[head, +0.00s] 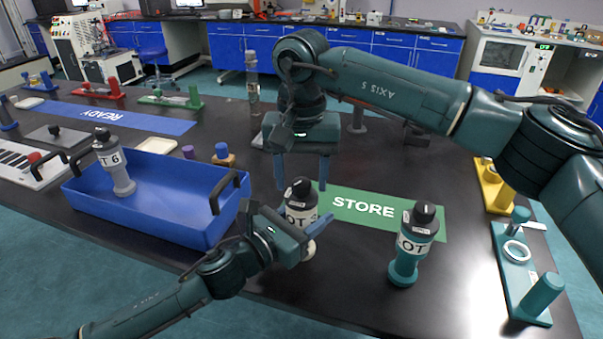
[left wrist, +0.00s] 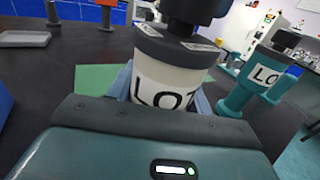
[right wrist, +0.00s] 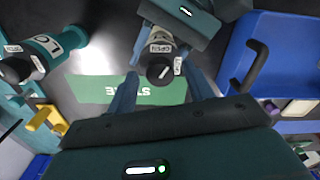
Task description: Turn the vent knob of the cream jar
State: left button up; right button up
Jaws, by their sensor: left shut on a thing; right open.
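The cream jar (head: 299,216) has a black lid with a vent knob (right wrist: 158,68) on top. My left gripper (left wrist: 163,98) is shut around the jar's body, below the lid, and the jar looks upright. Whether its base touches the table is hidden. The jar's lettering (left wrist: 165,97) shows partly in the left wrist view. In the right wrist view an OPEN label sits beside the knob, which carries a pale mark. My right gripper (head: 300,186) points down from above, open, its fingers on either side of the knob and apart from it.
A blue tray (head: 150,216) holding a grey jar (head: 117,172) is at left. A teal fixture (head: 517,262) lies at the right edge.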

jog(key=shift+c, duration=0.4)
jog(key=c, duration=0.9)
jog(key=shift+m, duration=0.3)
jog(key=m, duration=1.1)
jog(key=shift+m, duration=0.3)
jog(key=o, duration=1)
